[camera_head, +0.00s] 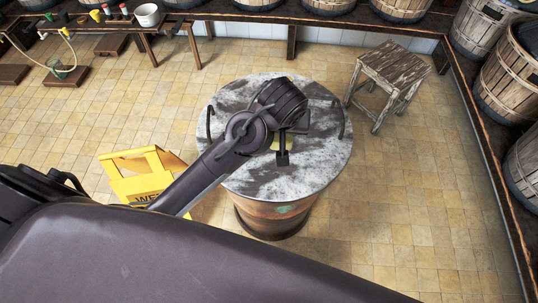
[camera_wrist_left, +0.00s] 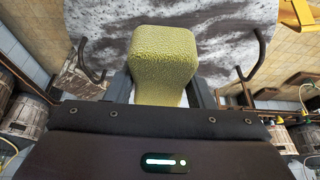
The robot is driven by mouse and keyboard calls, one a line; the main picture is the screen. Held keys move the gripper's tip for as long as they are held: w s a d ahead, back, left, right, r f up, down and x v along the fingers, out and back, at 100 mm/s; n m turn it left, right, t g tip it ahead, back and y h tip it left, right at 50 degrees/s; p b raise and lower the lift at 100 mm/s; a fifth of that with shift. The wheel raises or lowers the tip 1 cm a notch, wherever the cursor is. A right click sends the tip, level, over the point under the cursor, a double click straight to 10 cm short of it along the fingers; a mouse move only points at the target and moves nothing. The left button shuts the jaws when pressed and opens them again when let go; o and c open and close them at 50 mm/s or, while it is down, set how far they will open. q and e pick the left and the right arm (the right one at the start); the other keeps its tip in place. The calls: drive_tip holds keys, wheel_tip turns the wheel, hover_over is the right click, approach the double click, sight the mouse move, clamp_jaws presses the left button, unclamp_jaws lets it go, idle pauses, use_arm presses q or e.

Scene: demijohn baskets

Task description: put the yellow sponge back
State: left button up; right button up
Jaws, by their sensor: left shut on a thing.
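The yellow sponge (camera_wrist_left: 163,58) fills the middle of the left wrist view, between the two fingers of my left gripper (camera_wrist_left: 163,92). The gripper is shut on it. I cannot tell whether the sponge touches the top. My right gripper is not in view.
Two dark curved handles, one at the left (camera_head: 209,122) and one at the right (camera_head: 338,120), rise from the round top. A yellow wet-floor sign (camera_head: 140,175) stands left of it. A worn wooden stool (camera_head: 388,72) stands behind right. Barrels line the walls. Tiled floor is open at right.

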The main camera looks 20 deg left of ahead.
use_arm(q)
hover_over(279, 170)
wheel_tip(279, 170, down, 13)
drive_tip(key=shift+r+p, duration=0.15)
drive_tip(key=shift+p, duration=0.3)
wheel_tip(279, 170, down, 5)
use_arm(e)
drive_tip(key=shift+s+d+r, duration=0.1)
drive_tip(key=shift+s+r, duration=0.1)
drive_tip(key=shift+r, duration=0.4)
use_arm(q)
drive_tip(key=o, duration=0.9)
drive_tip(key=v, duration=1.2)
drive_tip(key=shift+s, duration=0.1)
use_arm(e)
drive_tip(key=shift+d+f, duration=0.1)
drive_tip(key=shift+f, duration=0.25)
